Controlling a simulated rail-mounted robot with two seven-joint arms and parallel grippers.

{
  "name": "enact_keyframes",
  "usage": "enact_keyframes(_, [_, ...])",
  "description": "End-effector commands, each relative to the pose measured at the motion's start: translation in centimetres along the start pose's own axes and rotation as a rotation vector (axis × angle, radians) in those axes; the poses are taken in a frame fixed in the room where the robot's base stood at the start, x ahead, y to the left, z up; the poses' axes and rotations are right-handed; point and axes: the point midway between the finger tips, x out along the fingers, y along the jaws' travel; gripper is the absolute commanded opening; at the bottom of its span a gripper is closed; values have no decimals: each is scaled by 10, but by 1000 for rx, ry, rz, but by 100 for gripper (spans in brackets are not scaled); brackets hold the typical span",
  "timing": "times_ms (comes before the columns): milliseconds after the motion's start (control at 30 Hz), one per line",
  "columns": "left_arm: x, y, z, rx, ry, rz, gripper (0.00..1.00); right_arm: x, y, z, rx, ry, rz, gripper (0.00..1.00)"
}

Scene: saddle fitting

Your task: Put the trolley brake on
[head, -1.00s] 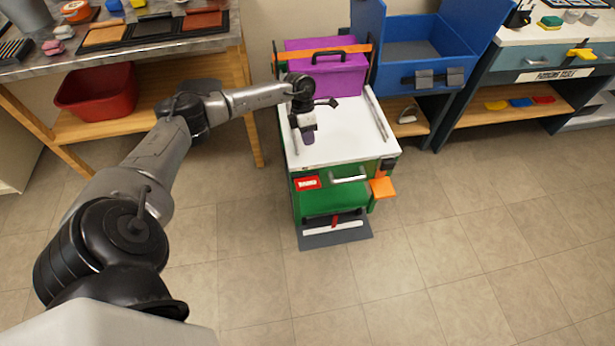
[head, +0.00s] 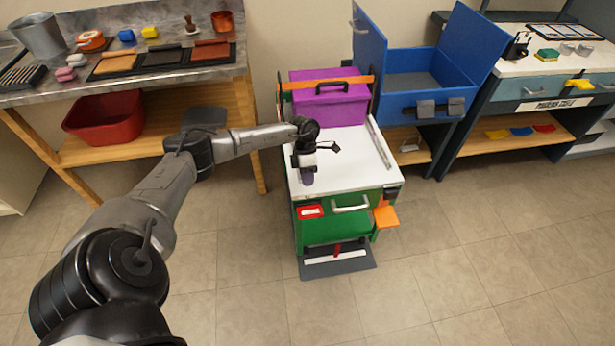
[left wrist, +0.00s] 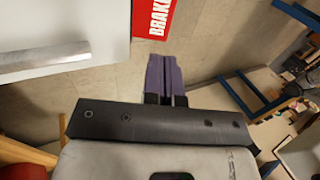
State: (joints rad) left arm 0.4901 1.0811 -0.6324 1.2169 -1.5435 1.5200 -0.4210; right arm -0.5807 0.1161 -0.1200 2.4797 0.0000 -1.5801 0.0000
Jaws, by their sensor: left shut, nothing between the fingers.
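The trolley (head: 340,152) is green with a white top and a purple box (head: 327,99) at its back. Its front has a silver handle (head: 350,206), also in the left wrist view (left wrist: 45,58), and a red label (head: 311,212). In the left wrist view the label (left wrist: 152,18) reads "BRAKE". A red piece (head: 337,249) shows low at the front; I cannot tell whether it is the brake. My left gripper (head: 308,180), with purple fingers (left wrist: 166,75), is shut and empty, pointing down near the top's front left edge. The label lies just beyond the fingertips in the wrist view.
An orange flap (head: 386,217) sticks out at the trolley's right front. A workbench (head: 180,72) with a red tub (head: 105,117) stands left. A blue open case (head: 412,85) and another bench (head: 535,95) stand right. The tiled floor in front is clear.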

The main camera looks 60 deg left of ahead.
Motion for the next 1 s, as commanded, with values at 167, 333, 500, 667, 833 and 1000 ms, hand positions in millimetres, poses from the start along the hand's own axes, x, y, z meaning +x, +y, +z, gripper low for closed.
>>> enact_keyframes(167, [38, 0, 0, 0, 1, -2, 0, 7, 1, 2, -3, -1, 2, 0])
enact_keyframes(333, [67, 0, 0, 0, 0, -2, 0, 11, 2, 4, -7, -1, 5, 0])
enact_keyframes(500, [87, 0, 0, -1, 0, -2, 0, 15, 2, 5, -7, -1, 6, 0])
enact_keyframes(667, [98, 0, 0, -1, -1, 0, 0, 17, 2, 6, -7, -1, 5, 0])
enact_keyframes(833, [102, 0, 0, -1, -1, 1, 0, 18, 1, 6, -6, -1, 5, 0])
enact_keyframes(1000, [102, 0, 0, -1, -1, 1, 0, 17, 0, 6, -3, 0, 2, 0])
